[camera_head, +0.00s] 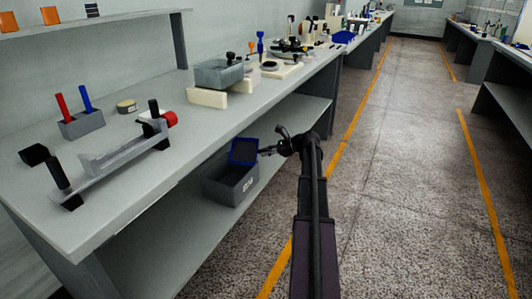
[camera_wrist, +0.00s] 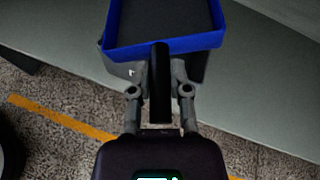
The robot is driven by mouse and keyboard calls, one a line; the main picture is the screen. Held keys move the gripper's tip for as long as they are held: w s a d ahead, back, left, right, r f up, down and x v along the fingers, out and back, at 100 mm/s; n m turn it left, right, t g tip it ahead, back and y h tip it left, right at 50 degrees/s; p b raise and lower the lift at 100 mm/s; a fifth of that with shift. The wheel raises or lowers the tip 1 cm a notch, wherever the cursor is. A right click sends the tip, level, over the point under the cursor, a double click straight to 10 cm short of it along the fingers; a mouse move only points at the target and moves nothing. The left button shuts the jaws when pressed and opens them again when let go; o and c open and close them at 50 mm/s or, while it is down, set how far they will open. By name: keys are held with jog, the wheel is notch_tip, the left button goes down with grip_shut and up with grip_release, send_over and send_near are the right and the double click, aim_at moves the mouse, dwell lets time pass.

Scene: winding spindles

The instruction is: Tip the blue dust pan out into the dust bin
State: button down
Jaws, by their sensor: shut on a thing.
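The blue dust pan (camera_head: 243,151) is held over the dust bin, at the back of its opening in the head view. The pan has a blue rim and a dark inside; it also shows at the top of the wrist view (camera_wrist: 165,45). My gripper (camera_head: 268,151) is shut on the pan's black handle (camera_wrist: 160,85). The grey dust bin (camera_head: 228,188), with a white label, stands on the lower shelf of the bench. In the wrist view the pan hides most of it. I cannot make out any dust in the pan, and the bin's inside is mostly hidden.
The bench top (camera_head: 125,190) overhangs the lower shelf (camera_head: 290,112) above and left of the bin. It carries a grey spindle stand (camera_head: 120,160), a holder with red and blue sticks (camera_head: 82,124) and a grey tray (camera_head: 218,73). The aisle floor at right is clear.

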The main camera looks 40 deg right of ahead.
jog(key=n+t+h+b, duration=0.1)
jog(key=n, duration=0.2)
jog(key=shift+s+a+f+t, duration=0.1)
jog(key=shift+t, duration=0.3)
jog(key=n+t+h+b, duration=0.1)
jog(key=n+b, duration=0.1)
jog(key=n, duration=0.1)
jog(key=shift+f+t, duration=0.1)
jog(key=shift+t, duration=0.3)
jog(key=shift+n, duration=0.3)
notch_tip(320, 180, up, 4)
jog(key=p, duration=0.3)
jog(key=shift+f, duration=0.1)
